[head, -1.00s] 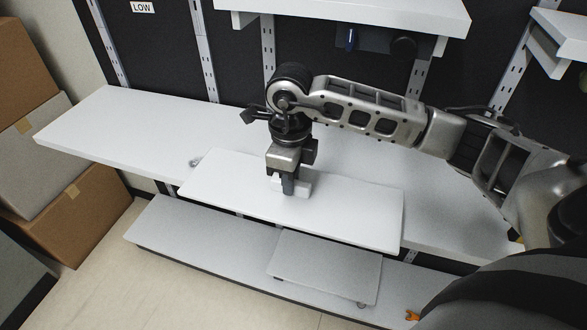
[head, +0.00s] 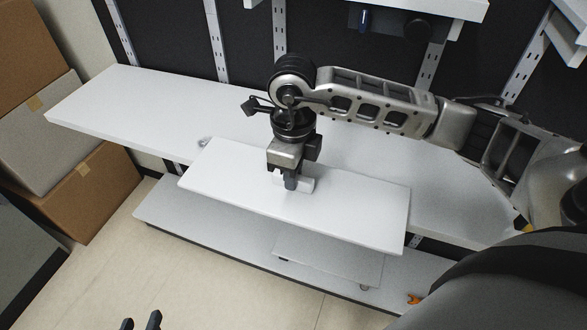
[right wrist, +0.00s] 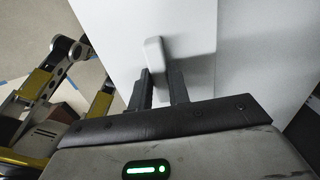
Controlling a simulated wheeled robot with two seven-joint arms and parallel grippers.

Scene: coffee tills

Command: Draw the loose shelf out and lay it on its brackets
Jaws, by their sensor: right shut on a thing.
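The loose shelf (head: 350,218) is a white board lying over the long white shelf (head: 110,98), with its front part sticking out past that shelf's front edge. A small white block (head: 307,185) stands on the board. My right gripper (head: 291,187) points down and is shut on this block; the right wrist view also shows the block (right wrist: 155,55) at its fingers (right wrist: 160,88). My left gripper (head: 140,321) shows only as two dark fingertips, apart and empty, at the bottom edge. I cannot make out the loose shelf's own brackets.
A lower shelf (head: 205,225) runs beneath, with a flat grey-white panel (head: 335,262) on it. Slotted uprights (head: 216,45) line the dark wall. Cardboard boxes (head: 85,195) stand at the left. The floor in front is clear.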

